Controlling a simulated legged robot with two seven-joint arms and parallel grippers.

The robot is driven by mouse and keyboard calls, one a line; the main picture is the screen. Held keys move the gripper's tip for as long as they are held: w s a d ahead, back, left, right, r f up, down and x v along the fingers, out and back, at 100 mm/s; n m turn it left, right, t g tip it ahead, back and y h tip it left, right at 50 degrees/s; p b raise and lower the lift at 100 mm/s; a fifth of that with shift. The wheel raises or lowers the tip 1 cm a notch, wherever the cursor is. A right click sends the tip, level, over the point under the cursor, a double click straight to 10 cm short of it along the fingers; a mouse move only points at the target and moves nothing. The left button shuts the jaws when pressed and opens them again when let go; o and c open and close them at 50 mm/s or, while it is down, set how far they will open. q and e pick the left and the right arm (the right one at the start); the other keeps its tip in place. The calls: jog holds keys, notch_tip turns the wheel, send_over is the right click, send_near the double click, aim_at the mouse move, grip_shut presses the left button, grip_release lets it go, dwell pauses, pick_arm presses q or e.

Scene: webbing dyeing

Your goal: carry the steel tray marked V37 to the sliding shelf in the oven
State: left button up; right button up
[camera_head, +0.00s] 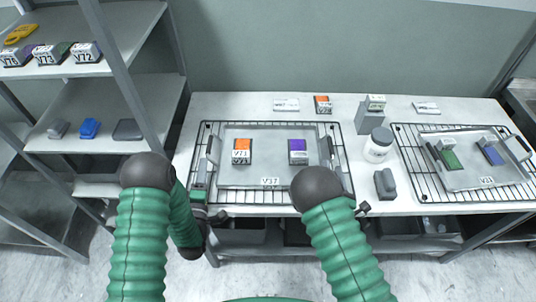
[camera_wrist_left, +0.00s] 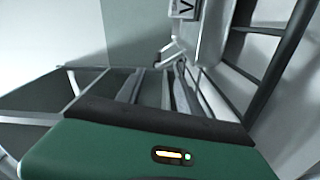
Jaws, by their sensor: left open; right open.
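The steel tray marked V37 (camera_head: 268,165) lies flat on a wire rack (camera_head: 193,150) on the table. It carries an orange-topped block (camera_head: 242,151) and a purple-topped block (camera_head: 298,151). Its label (camera_head: 270,181) faces me at the front edge. My left gripper (camera_head: 203,175) is open at the tray's left side, by the left handle; I cannot tell whether the handle is between the fingers. The left wrist view shows its fingers (camera_wrist_left: 165,90) pointing away. My right gripper (camera_head: 361,208) is mostly hidden behind my right arm, near the tray's right front corner. No oven shelf is clearly seen.
A second tray (camera_head: 485,178) with blocks sits on a rack at the right. A white jar (camera_head: 378,145), a grey box (camera_head: 370,118) and a dark grey object (camera_head: 385,183) stand between the racks. Shelving (camera_head: 110,95) with blocks rises at the left. Bins sit under the table.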

aim_at(209, 142)
pick_arm(q)
jog(key=w, duration=1)
jog(key=shift+w+d+r, duration=0.1)
jog(key=shift+w+d, duration=0.15)
jog(key=shift+d, duration=0.1)
pick_arm(e)
jog(key=w, duration=0.7)
jog(key=w+d, duration=0.1)
jog(key=w, duration=0.2)
jog(key=shift+w+f, duration=0.1)
jog(key=shift+w, duration=0.2)
pick_arm(q)
jog(key=shift+w+a, duration=0.25)
jog(key=shift+w, duration=0.05)
pick_arm(e)
jog(key=shift+w+a, duration=0.2)
jog(key=shift+w, duration=0.05)
pick_arm(q)
jog(key=shift+d, duration=0.2)
jog(key=c, duration=0.4)
pick_arm(e)
jog(key=shift+d, duration=0.15)
jog(key=c, duration=0.4)
pick_arm(q)
grip_shut()
pick_arm(e)
grip_shut()
pick_arm(q)
jog(key=shift+r, duration=0.1)
